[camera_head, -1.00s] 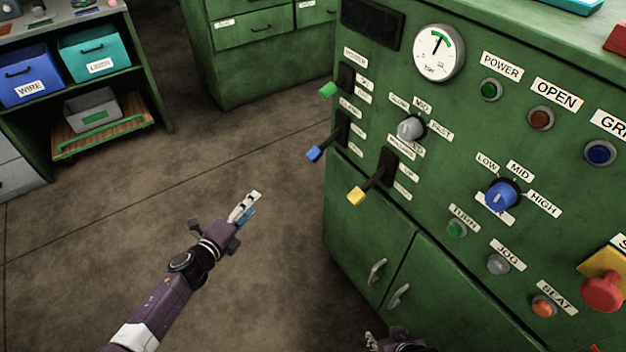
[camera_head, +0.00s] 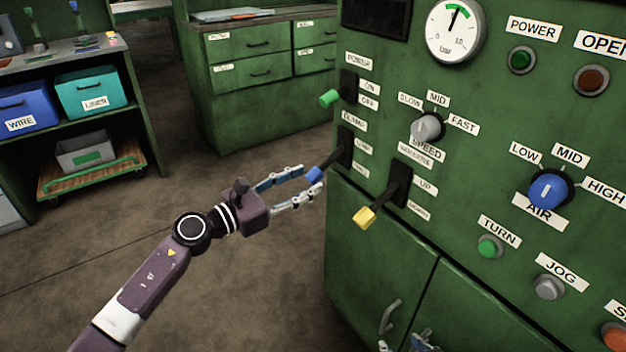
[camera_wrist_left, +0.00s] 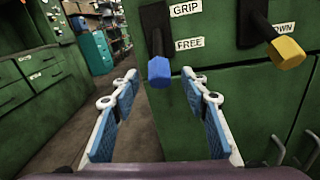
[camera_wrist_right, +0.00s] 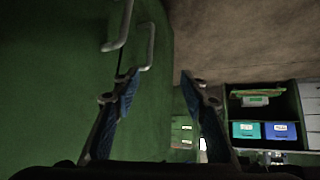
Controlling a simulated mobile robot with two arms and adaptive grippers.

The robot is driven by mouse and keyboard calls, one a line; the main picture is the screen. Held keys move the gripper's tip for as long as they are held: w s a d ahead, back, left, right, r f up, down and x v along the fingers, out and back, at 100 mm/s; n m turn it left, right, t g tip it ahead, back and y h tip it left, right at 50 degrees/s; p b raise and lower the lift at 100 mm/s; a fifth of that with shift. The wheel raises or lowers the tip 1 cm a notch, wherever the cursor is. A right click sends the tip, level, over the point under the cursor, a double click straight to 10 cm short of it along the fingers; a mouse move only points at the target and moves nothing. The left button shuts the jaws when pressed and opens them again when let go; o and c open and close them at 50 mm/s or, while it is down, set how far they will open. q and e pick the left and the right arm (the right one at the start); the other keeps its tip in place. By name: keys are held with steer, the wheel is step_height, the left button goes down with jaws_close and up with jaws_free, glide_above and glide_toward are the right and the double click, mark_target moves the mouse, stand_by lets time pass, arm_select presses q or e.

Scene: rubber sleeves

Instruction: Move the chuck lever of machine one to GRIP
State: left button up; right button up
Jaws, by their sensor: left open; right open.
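The chuck lever with a blue knob (camera_head: 315,175) sticks out of a black slot on the green machine's front panel (camera_head: 470,180). In the left wrist view, the blue knob (camera_wrist_left: 159,71) hangs low, below the FREE label (camera_wrist_left: 189,44); the GRIP label (camera_wrist_left: 186,8) is above. My left gripper (camera_head: 306,184) is open, its fingertips at the blue knob. From the wrist, the knob appears centred between the fingertips (camera_wrist_left: 160,77); contact cannot be told. My right gripper (camera_wrist_right: 160,78) is open and empty, low near the cabinet door handles; only a bit shows in the head view.
A yellow-knobbed lever (camera_head: 364,217) is close to the right of the blue one, and a green-knobbed lever (camera_head: 330,98) is above. A speed knob (camera_head: 427,127) and several buttons sit further right. The floor at left is clear up to the shelf (camera_head: 150,140).

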mark_target(313, 177)
arm_select(q)
steer(key=shift+x, duration=1.7)
steer(key=shift+c, duration=0.3)
jaws_close()
